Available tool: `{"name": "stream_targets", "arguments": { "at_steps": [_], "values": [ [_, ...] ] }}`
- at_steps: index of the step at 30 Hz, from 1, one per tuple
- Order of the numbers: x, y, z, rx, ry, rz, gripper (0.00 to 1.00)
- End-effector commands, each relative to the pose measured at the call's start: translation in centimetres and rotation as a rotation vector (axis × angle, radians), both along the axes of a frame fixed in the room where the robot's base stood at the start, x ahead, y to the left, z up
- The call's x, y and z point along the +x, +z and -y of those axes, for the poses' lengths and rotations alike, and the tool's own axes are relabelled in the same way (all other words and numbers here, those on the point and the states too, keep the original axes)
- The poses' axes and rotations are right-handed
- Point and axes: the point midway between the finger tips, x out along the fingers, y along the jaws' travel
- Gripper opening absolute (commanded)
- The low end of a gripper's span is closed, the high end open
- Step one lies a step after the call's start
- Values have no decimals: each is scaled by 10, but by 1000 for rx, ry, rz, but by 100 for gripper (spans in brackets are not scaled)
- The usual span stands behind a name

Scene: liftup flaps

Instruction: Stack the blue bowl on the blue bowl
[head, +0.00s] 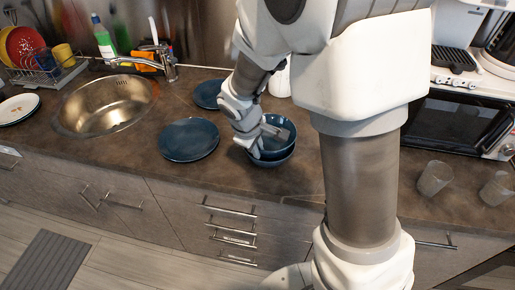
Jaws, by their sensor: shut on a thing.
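Two blue bowls show beneath my gripper on the counter in the head view. The upper blue bowl (284,129) is held by my gripper (262,137), which is shut on its left rim. It sits in or just above the lower blue bowl (273,161); I cannot tell whether the two fully touch. The lower bowl stands upright on the counter. My arm hides part of the area behind the bowls.
A sink (105,104) is at the left. Two glasses (434,178) and a microwave (455,124) are at the right. The counter's front edge is close to the bowls.

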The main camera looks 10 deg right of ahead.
Motion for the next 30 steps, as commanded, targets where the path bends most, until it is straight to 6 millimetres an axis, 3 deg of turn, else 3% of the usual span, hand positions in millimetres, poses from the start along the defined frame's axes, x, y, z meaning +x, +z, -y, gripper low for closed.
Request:
{"name": "stream_targets", "arguments": {
  "at_steps": [8, 9, 14, 23, 30],
  "values": [
    [0, -10, 0, 0, 0, 1, 0],
    [0, -9, 0, -1, 0, -1, 13],
    [-1, -9, 0, -1, -1, -2, 39],
    [0, -7, 0, 0, 0, -1, 39],
    [-2, 18, -3, 3, 0, 5, 39]
  ]
}}
